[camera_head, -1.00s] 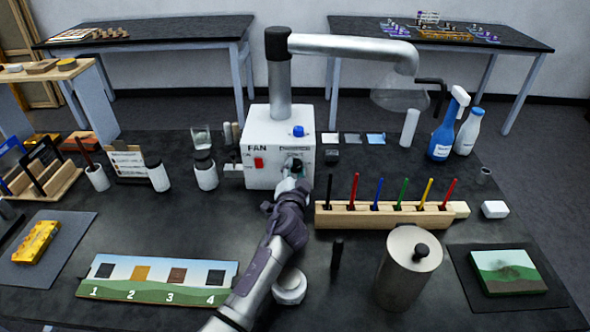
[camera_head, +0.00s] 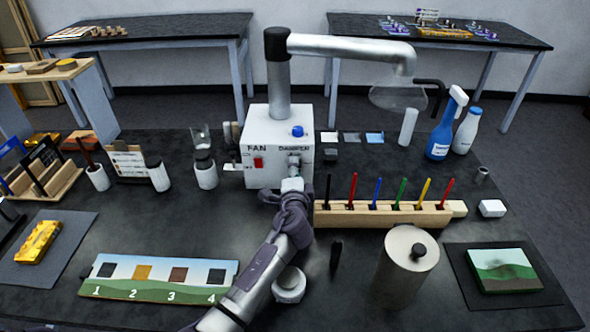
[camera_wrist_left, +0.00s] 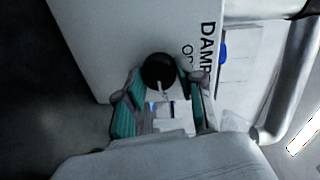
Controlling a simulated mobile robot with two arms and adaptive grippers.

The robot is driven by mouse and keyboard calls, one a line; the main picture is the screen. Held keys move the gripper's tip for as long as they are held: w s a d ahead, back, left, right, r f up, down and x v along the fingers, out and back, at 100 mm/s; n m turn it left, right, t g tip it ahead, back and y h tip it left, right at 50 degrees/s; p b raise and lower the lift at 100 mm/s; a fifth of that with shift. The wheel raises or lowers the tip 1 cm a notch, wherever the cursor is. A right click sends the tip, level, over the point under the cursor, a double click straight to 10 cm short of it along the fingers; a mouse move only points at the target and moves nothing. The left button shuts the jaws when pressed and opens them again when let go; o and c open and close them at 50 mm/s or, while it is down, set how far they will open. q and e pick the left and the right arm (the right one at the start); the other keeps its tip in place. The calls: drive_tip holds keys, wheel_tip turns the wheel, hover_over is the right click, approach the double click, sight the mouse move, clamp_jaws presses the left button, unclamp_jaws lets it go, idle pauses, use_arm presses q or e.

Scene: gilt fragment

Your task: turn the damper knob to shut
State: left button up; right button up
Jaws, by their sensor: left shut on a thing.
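The white fan box (camera_head: 264,172) stands at the middle of the dark bench, with the words FAN and DAMPER on its front. The black round damper knob (camera_wrist_left: 158,69) shows in the left wrist view, with a pale line pointing towards my gripper. My left gripper (camera_wrist_left: 163,82) has its teal-padded fingers on either side of the knob and is shut on it. In the head view my left gripper (camera_head: 294,168) reaches the box front below the DAMPER label and largely hides the knob. My right gripper is not in view.
A red switch (camera_head: 258,162) and a blue knob (camera_head: 297,131) are on the box. A wooden rack (camera_head: 385,216) with coloured sticks stands close to the right. A metal canister (camera_head: 405,270) and a small white jar (camera_head: 289,284) are near my arm.

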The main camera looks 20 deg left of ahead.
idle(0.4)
use_arm(q)
drive_tip(key=o, duration=1.1)
drive_tip(key=shift+o, duration=0.2)
drive_tip(key=v, duration=1.2)
drive_tip(key=shift+d, duration=0.1)
